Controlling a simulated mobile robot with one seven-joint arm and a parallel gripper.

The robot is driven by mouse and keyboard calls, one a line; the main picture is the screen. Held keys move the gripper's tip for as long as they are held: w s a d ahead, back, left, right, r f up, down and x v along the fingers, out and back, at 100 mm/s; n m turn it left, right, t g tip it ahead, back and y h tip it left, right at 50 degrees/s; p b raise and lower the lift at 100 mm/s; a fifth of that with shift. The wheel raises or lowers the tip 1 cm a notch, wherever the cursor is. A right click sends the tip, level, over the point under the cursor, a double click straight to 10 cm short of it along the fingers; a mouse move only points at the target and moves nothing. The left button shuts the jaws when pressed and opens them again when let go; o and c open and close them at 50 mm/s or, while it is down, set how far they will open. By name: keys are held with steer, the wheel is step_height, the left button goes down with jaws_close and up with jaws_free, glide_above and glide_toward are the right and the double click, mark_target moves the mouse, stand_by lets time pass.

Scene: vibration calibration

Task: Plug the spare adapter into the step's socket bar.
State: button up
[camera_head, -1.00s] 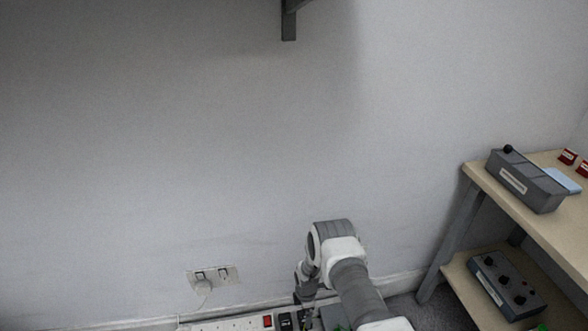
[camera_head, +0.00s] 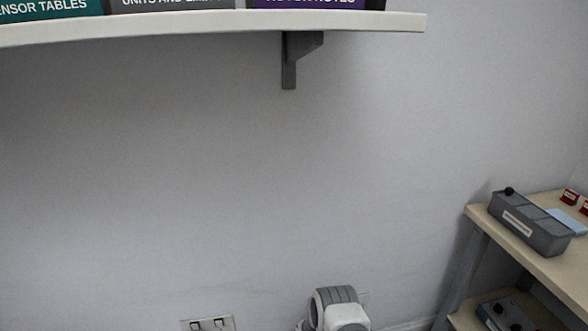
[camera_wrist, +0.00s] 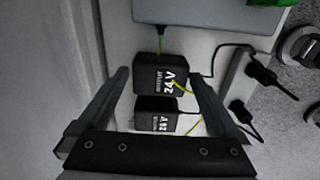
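In the wrist view my gripper (camera_wrist: 158,76) is open, with one finger on each side of two black adapters. The farther adapter (camera_wrist: 146,73) is labelled 24 V and lies near the fingertips, with visible gaps to both. The head view does not show the gripper, adapters or bar.
A grey box (camera_wrist: 190,12) lies beyond the adapters. Black plugs with cables (camera_wrist: 262,72) are at the right, and thin yellow-green wires cross the adapters. The head view shows a wall shelf (camera_head: 350,24), a wall socket (camera_head: 208,324) and a wooden bench (camera_head: 500,232) at right.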

steer(key=c, duration=1.1)
steer(key=shift+r+p, duration=1.65)
steer(key=shift+r, duration=0.9)
steer(key=shift+a, duration=0.15)
steer(key=shift+s+a+b, duration=0.55)
steer(key=shift+s+a, duration=0.2)
steer(key=shift+a, duration=3.4)
steer(key=shift+s+a+b, duration=0.55)
steer(key=shift+s+a, duration=0.15)
steer(key=shift+a, duration=3.4)
steer(key=shift+s+a+b, duration=0.55)
steer(key=shift+s+a, duration=0.2)
steer(key=shift+a, duration=3.4)
steer(key=shift+f, duration=1.1)
